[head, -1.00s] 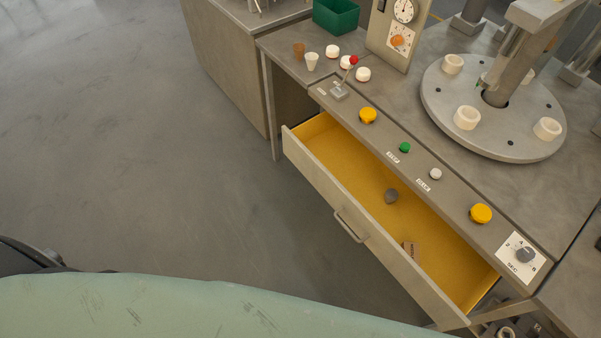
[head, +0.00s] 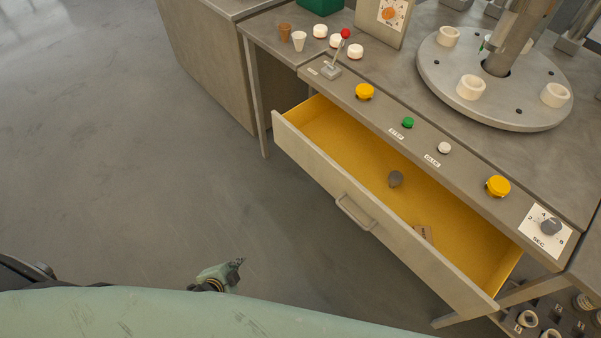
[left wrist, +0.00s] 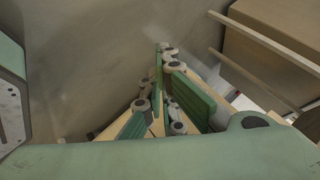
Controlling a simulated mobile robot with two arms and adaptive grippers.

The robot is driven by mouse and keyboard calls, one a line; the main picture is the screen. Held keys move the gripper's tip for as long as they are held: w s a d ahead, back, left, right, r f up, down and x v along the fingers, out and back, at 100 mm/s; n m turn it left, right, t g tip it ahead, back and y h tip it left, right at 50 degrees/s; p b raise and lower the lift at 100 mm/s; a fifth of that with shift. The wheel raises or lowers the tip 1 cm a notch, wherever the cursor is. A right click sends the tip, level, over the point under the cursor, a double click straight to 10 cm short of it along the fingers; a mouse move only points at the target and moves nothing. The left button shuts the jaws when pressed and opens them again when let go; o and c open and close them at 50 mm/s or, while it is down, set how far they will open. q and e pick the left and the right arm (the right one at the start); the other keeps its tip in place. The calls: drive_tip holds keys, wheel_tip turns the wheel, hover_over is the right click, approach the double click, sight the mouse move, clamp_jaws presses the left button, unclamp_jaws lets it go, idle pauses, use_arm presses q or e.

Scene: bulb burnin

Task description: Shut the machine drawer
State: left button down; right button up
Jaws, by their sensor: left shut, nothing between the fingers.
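The machine drawer (head: 345,207) is pulled out from under the control panel, and its yellow inside shows in the head view. Its bar handle (head: 355,214) is on the grey front. A small gripper end (head: 238,263), which I take as my left gripper, shows at the lower left of the drawer, over the floor and clear of the front. In the left wrist view my left gripper (left wrist: 165,95) has its green-padded fingers drawn in with nothing between them. My right gripper is not in view.
The panel (head: 385,118) above carries buttons, a red-tipped lever (head: 338,52) and a dial (head: 550,227). Open floor (head: 150,170) lies left of the drawer.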

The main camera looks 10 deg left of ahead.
use_arm(q)
drive_tip(key=w+r+m+t+h+b, duration=0.1)
drive_tip(key=w+r+m+t+b, duration=0.25)
drive_tip(key=w+m+b, duration=0.45)
drive_tip(key=m+t+h+b, duration=0.3)
drive_tip(key=m+h+b, duration=0.6)
drive_tip(key=m+b, duration=1.1)
approach(308, 158)
drive_tip(key=w+d+m+p, duration=0.2)
drive_tip(key=w+p, duration=0.1)
drive_tip(key=w+d+m+p, duration=0.1)
drive_tip(key=w+p, duration=0.1)
drive_tip(key=shift+d+f+m, duration=0.1)
drive_tip(key=shift+d+m, duration=0.1)
drive_tip(key=shift+m, duration=0.1)
drive_tip(key=shift+w+d, duration=0.3)
drive_tip(key=shift+w, duration=0.1)
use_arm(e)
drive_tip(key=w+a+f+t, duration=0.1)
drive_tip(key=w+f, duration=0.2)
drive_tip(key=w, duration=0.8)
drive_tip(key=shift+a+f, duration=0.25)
